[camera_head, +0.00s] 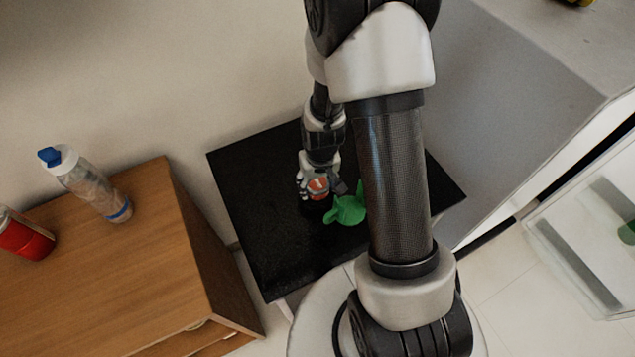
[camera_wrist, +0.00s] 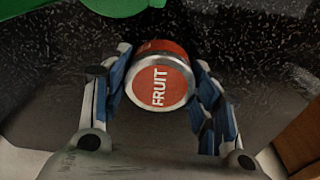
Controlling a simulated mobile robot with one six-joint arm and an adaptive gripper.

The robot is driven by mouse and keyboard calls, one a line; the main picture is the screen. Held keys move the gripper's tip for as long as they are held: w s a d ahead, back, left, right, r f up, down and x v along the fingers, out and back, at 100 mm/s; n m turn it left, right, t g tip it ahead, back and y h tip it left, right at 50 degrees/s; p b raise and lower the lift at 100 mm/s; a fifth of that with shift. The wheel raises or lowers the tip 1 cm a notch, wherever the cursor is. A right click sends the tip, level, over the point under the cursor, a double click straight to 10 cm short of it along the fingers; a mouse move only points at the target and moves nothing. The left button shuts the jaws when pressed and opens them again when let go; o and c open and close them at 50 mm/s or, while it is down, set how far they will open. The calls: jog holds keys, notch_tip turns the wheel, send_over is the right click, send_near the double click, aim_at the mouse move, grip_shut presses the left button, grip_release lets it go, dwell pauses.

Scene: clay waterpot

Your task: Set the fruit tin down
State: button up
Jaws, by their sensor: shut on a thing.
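The fruit tin (camera_wrist: 160,84) is a red can with a silver rim and the word FRUIT on its end, between my two fingers in the wrist view. My gripper (camera_wrist: 166,95) is shut on it, with a finger on each side. In the head view my gripper (camera_head: 318,186) and the tin (camera_head: 319,187) are over the black table (camera_head: 255,230). I cannot tell whether the tin touches the table top.
A green waterpot (camera_head: 345,209) stands on the black table, close to the right of the tin. A wooden cabinet (camera_head: 110,285) at left bears a clear bottle (camera_head: 92,186) and a red can (camera_head: 22,236). The black table's front left part is clear.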

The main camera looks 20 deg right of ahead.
jog(key=o, duration=1.2)
